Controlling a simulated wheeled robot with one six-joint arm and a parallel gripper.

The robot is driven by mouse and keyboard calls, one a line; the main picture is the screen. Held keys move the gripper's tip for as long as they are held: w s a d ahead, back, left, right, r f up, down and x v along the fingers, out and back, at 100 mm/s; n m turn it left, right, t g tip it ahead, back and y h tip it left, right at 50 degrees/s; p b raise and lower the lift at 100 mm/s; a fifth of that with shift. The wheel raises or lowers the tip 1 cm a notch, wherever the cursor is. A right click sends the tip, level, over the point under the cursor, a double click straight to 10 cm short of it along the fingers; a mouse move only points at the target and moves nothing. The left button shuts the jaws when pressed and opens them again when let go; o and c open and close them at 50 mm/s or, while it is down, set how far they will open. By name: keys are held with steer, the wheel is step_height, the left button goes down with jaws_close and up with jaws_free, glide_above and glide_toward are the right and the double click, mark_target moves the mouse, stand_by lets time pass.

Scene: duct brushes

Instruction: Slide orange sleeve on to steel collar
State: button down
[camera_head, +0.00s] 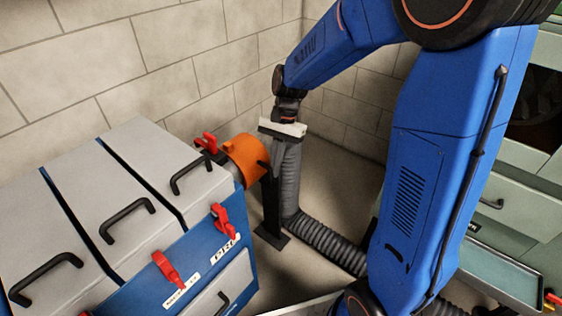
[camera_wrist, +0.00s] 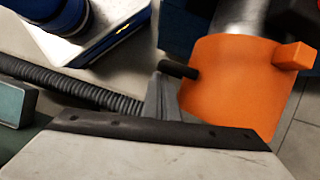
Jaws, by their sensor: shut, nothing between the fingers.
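The orange sleeve (camera_head: 252,158) sits at the right side of the blue and grey housing, with a square orange tab and a black peg. In the wrist view the sleeve (camera_wrist: 238,90) fills the right half, and the bright steel collar (camera_wrist: 241,17) enters its upper end. How far the sleeve covers the collar is hidden. My gripper (camera_head: 284,130) is just right of the sleeve, above the grey hose. In the wrist view my gripper (camera_wrist: 162,82) is shut and empty, its fingers beside the black peg (camera_wrist: 178,69). I cannot tell whether they touch it.
The housing (camera_head: 130,190) has black handles and red latches (camera_head: 222,219). A black stand (camera_head: 272,205) and a ribbed grey hose (camera_head: 320,240) stand below my gripper. A block wall (camera_head: 180,60) is behind. Green drawers (camera_head: 520,200) are at right.

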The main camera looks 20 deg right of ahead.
steer(key=shift+s+a, duration=0.1)
steer(key=shift+s, duration=0.1)
steer(key=w+d+r, duration=0.5)
steer(key=w+r, duration=0.1)
steer(key=r, duration=0.3)
steer(key=shift+d+r, duration=0.15)
steer(key=shift+d, duration=0.1)
stand_by(0.5)
steer(key=s+d+r+n+t+h, duration=0.1)
steer(key=s+d+n+t, duration=0.3)
steer(key=s, duration=0.9)
steer(key=s+d+r+n+t+h, duration=0.1)
steer(key=s+d+n+t, duration=0.3)
steer(key=s, duration=0.9)
steer(key=shift+s+d+r+n+h, duration=0.15)
steer(key=shift+d+r+n+h, duration=0.15)
steer(key=shift+d+h, duration=0.3)
steer(key=c, duration=2.4)
jaws_free()
steer(key=shift+c, duration=0.2)
